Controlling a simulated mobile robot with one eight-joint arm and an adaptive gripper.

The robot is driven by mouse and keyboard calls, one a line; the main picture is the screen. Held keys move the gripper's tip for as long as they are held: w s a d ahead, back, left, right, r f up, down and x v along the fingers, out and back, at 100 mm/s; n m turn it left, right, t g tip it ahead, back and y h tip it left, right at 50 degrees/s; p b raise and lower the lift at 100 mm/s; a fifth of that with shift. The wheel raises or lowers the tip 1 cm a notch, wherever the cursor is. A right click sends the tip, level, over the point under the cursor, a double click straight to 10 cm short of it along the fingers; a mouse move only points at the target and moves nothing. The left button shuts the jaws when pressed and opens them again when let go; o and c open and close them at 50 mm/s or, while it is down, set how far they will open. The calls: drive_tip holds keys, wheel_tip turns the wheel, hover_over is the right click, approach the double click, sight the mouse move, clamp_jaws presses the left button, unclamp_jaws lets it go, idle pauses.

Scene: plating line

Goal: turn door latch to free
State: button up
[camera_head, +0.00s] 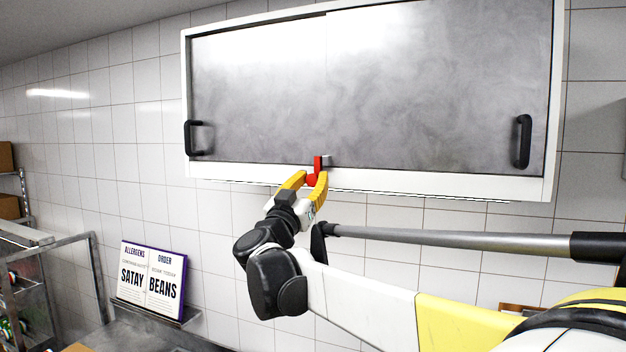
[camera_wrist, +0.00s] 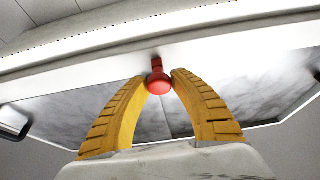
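The red door latch (camera_head: 318,165) stands upright at the lower edge of the wall cabinet, where its two sliding doors (camera_head: 420,90) meet. Its round red knob (camera_wrist: 158,84) shows in the wrist view between my fingertips. My gripper (camera_head: 305,181) has its yellow fingers apart, one on each side of the knob. In the wrist view, my gripper (camera_wrist: 158,76) has its fingertips close to the knob's sides; I cannot tell whether they touch it. The latch's mount is partly hidden in the wrist view.
Black handles stand at the left (camera_head: 194,138) and right (camera_head: 523,141) of the doors. The cabinet's white frame (camera_head: 450,184) runs just above my arm. A sign (camera_head: 152,280) reading SATAY BEANS stands at the lower left, near a metal rack (camera_head: 30,290). Tiled wall lies below the cabinet.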

clamp_jaws()
drive_tip(key=shift+n, duration=0.5)
drive_tip(key=n+y+b, duration=0.1)
drive_tip(key=n, duration=0.1)
drive_tip(key=n+y+b, duration=0.1)
drive_tip(key=n, duration=0.1)
drive_tip(key=shift+f+t+y, duration=0.1)
drive_tip(key=shift+t+y, duration=0.2)
drive_tip(key=n+y, duration=0.1)
drive_tip(key=n, duration=0.2)
drive_tip(key=n+y, duration=0.2)
drive_tip(key=n, duration=0.1)
drive_tip(key=shift+n+b, duration=0.3)
drive_tip(key=shift+b, duration=0.1)
drive_tip(key=n+g+y, duration=0.1)
drive_tip(key=n, duration=0.2)
drive_tip(key=n+g+y, duration=0.1)
drive_tip(key=n, duration=0.2)
drive_tip(key=shift+a, duration=0.1)
drive_tip(key=shift+n+g+y+p, duration=0.5)
drive_tip(key=shift+n+g, duration=0.3)
drive_tip(key=shift+n, duration=1.6)
drive_tip(key=shift+f, duration=0.1)
